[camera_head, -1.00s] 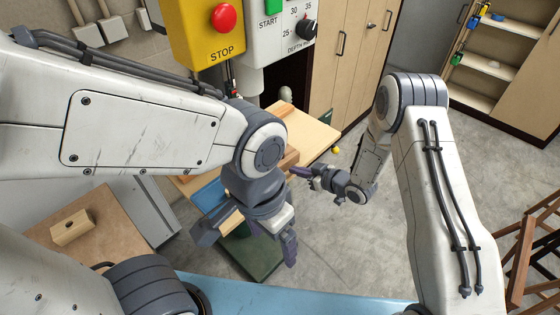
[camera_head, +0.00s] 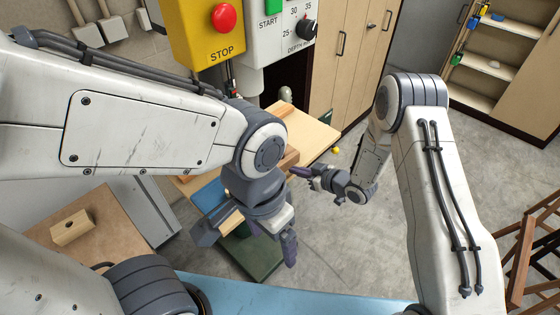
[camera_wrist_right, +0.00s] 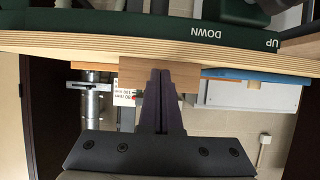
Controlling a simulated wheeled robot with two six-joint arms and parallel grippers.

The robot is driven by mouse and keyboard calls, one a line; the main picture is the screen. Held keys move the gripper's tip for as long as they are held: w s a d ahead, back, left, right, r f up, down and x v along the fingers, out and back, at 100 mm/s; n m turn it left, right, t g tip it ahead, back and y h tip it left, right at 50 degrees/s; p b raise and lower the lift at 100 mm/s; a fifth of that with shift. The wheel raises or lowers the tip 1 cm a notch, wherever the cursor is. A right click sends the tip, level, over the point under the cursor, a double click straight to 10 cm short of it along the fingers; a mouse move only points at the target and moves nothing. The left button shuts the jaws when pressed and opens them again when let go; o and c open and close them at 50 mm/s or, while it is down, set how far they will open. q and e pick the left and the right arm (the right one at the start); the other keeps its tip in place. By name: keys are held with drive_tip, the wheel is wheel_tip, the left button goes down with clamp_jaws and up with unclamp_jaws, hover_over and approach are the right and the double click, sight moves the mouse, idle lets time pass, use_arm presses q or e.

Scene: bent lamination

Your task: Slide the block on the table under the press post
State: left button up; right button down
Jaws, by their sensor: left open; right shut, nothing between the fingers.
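A brown wooden block (camera_head: 291,158) sits on the light wooden press table (camera_head: 312,138), partly hidden behind my left arm's elbow. In the right wrist view the block (camera_wrist_right: 187,79) shows behind my right gripper's fingers, against the plywood table edge (camera_wrist_right: 90,48), with the picture upside down. My right gripper (camera_head: 297,171) is shut and empty, its fingertips pointing at the block; I cannot tell whether they touch it. The fingers also show in the wrist view (camera_wrist_right: 160,78). My left gripper (camera_head: 247,243) is open and empty, in front of the table. I cannot make out the press post's lower end.
A yellow STOP box (camera_head: 208,35) and a white control panel (camera_head: 280,30) stand above the table. A blue surface (camera_head: 210,194) lies at its left. Another wooden block with a hole (camera_head: 72,228) lies on a side table (camera_head: 115,252). Open floor lies right.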

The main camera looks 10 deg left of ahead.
idle(0.4)
drive_tip(key=shift+w+a+b, duration=0.8)
drive_tip(key=shift+w+a, duration=0.6)
drive_tip(key=shift+a, duration=0.55)
drive_tip(key=shift+w+a+b, duration=0.75)
drive_tip(key=shift+w+a, duration=0.65)
drive_tip(key=shift+a, duration=0.5)
drive_tip(key=shift+w+a+b, duration=0.8)
drive_tip(key=shift+w+a, duration=0.6)
drive_tip(key=shift+a, duration=0.55)
drive_tip(key=shift+s+d+r+p, duration=0.15)
drive_tip(key=shift+s+d+p, duration=0.15)
drive_tip(key=shift+s+d, duration=0.8)
drive_tip(key=shift+s+d+r+p, duration=0.25)
drive_tip(key=shift+s+d, duration=0.45)
drive_tip(key=shift+d, duration=0.65)
drive_tip(key=shift+s+d+r+p, duration=0.1)
drive_tip(key=shift+s+d+p, duration=0.2)
drive_tip(key=shift+s+d, duration=0.8)
drive_tip(key=shift+w+d, duration=0.1)
drive_tip(key=shift+w, duration=0.15)
